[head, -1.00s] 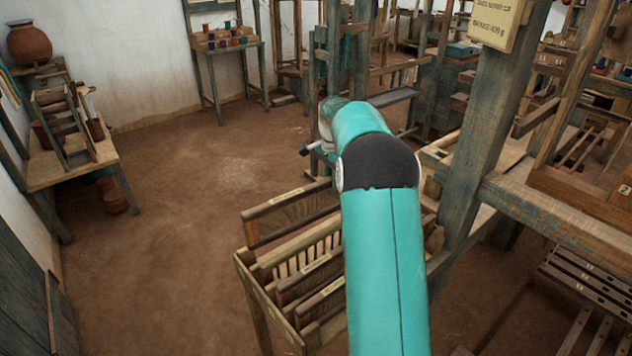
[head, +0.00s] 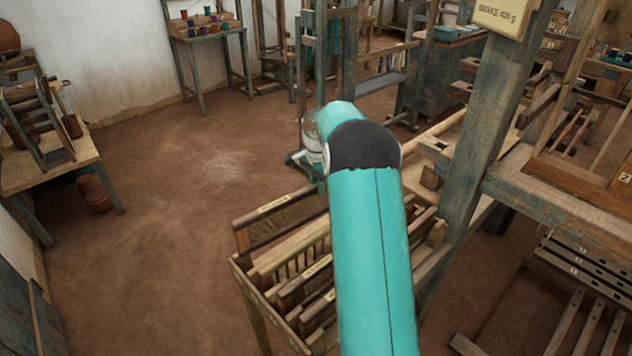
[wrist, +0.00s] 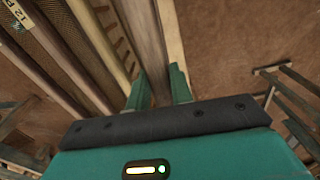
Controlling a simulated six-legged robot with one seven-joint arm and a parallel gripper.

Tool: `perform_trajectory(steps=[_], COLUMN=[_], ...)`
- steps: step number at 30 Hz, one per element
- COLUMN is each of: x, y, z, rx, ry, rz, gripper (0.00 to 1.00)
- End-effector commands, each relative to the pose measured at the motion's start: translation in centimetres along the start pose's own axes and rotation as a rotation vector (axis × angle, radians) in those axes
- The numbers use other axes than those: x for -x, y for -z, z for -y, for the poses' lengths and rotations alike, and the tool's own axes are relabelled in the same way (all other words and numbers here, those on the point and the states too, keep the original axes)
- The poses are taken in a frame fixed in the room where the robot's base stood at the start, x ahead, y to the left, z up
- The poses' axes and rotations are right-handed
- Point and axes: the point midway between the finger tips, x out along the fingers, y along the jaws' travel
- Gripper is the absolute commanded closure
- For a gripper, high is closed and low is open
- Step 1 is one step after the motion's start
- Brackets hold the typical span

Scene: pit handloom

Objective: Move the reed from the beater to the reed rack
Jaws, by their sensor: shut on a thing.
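My gripper (wrist: 161,86) is shut on the dark wooden top bar of a reed (wrist: 148,45); the bar runs away from me between the two fingers. In the head view the held reed (head: 287,223) appears as a long bar with a small label and a fine mesh below, along the far side of the reed rack (head: 246,300). I cannot tell whether it rests in the rack or hangs just above. My arm hides its right part and the fingers. Other labelled reeds (head: 303,284) stand in the rack; they fill the wrist view's left side (wrist: 55,60). The beater is not clearly seen.
The loom frame's thick post (head: 487,130) and beam (head: 560,220) stand close on the right. A wooden table (head: 85,165) with a small frame is at the left. A bobbin table (head: 205,38) stands at the back wall. The earth floor (head: 180,200) left of the rack is open.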

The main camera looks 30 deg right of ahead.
Motion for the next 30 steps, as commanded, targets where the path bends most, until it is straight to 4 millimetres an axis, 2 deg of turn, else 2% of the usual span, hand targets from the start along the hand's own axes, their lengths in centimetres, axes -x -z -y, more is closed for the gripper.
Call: perform_trajectory(steps=[30], x=[-6.9], y=[-0.1], z=[-0.2], rx=[-0.003], ry=[-0.014], rz=[0.004], gripper=[1.00])
